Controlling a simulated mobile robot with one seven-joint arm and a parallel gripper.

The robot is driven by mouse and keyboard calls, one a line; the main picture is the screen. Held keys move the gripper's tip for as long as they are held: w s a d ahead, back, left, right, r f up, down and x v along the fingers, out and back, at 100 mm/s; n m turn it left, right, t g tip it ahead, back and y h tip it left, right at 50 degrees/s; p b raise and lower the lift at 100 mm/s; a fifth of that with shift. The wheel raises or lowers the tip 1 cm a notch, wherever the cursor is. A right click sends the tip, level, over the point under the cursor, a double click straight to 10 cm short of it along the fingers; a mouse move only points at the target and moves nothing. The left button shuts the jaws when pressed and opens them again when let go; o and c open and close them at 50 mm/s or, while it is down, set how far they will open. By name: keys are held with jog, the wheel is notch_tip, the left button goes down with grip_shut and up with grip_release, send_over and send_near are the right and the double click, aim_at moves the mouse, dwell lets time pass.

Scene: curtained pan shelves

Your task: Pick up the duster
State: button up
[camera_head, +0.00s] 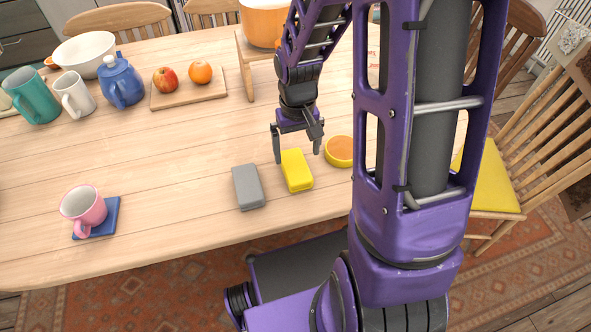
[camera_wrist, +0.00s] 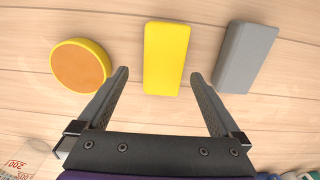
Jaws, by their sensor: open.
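Three candidates lie near my gripper, and I cannot tell for sure which one is the duster. A yellow block (camera_head: 297,172) lies flat on the table, and it also shows in the wrist view (camera_wrist: 167,58). A grey block (camera_head: 248,187) lies just left of it, at right in the wrist view (camera_wrist: 246,57). A round yellow disc with an orange top (camera_head: 340,151) lies to its right, at left in the wrist view (camera_wrist: 80,66). My gripper (camera_head: 297,156) is open and empty, pointing down over the yellow block's far end. In the wrist view its fingertips (camera_wrist: 159,73) flank that block.
A pink mug (camera_head: 84,207) stands on a blue coaster (camera_head: 112,217) at left. A board (camera_head: 188,100) bears an apple and an orange, beside a blue teapot (camera_head: 121,82). The front-left table is mostly clear.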

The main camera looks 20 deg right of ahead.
aim_at(296, 165)
jog(key=f, duration=0.1)
jog(key=f+b, duration=0.1)
jog(key=f, duration=0.3)
jog(key=shift+s+a+f, duration=0.15)
jog(key=shift+a, duration=0.1)
jog(key=c, duration=1.3)
notch_tip(296, 165, up, 10)
jog(key=shift+r+p, duration=0.1)
jog(key=shift+p, duration=0.9)
